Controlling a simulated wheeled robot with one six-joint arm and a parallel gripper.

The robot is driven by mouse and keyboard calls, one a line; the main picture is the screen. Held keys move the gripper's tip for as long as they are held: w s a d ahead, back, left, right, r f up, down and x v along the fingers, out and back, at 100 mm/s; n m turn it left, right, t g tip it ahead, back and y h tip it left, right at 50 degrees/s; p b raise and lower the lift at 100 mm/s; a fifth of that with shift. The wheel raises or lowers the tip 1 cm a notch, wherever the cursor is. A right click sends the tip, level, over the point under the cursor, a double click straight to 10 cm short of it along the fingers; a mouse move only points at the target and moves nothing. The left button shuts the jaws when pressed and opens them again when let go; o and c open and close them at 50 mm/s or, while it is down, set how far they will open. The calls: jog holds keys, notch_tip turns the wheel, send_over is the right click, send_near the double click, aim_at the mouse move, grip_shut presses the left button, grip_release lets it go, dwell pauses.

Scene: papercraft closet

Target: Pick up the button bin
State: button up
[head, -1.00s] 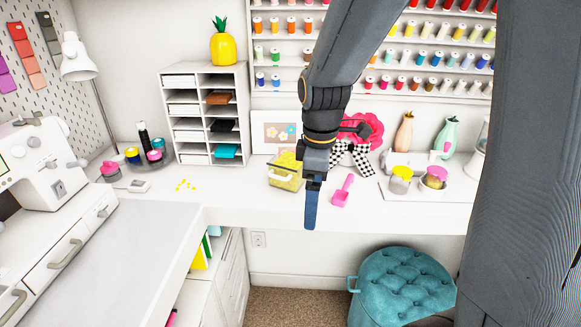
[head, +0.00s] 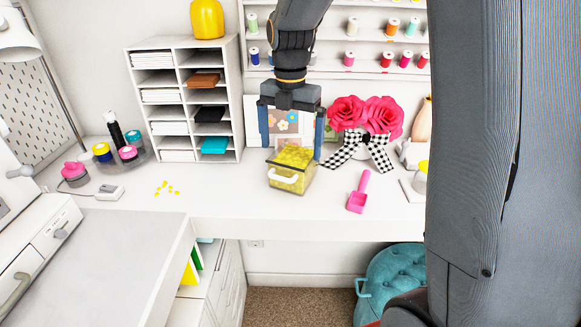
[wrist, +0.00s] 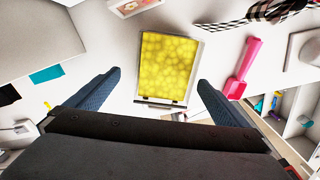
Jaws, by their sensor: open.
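The button bin (head: 289,178) is a small clear box full of yellow buttons, with a white handle on its front. It stands on the white desk (head: 240,222), in front of a flower picture. My gripper (head: 292,150) is open, above and partly behind the bin in the head view, with its fingers pointing down. In the wrist view the bin (wrist: 167,67) lies ahead between the two blue fingers (wrist: 160,90), with a gap on each side. The fingers do not visibly touch it.
A pink scoop (head: 359,192) lies right of the bin, near red flowers with a checked bow (head: 362,152). A white paper organizer (head: 187,103) stands at the back left. Loose yellow buttons (head: 166,188) lie on the desk at the left.

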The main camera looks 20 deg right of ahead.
jog(key=f, duration=0.2)
jog(key=f+p, duration=0.1)
jog(key=f, duration=0.1)
jog(key=d+f+p, duration=0.1)
jog(key=f, duration=0.1)
jog(key=shift+s+f, duration=0.25)
jog(key=shift+a+f+p, duration=0.1)
jog(key=shift+f+p, duration=0.25)
jog(key=shift+f, duration=0.25)
jog(key=shift+w, duration=0.1)
jog(key=c, duration=1.7)
jog(key=shift+r, duration=0.1)
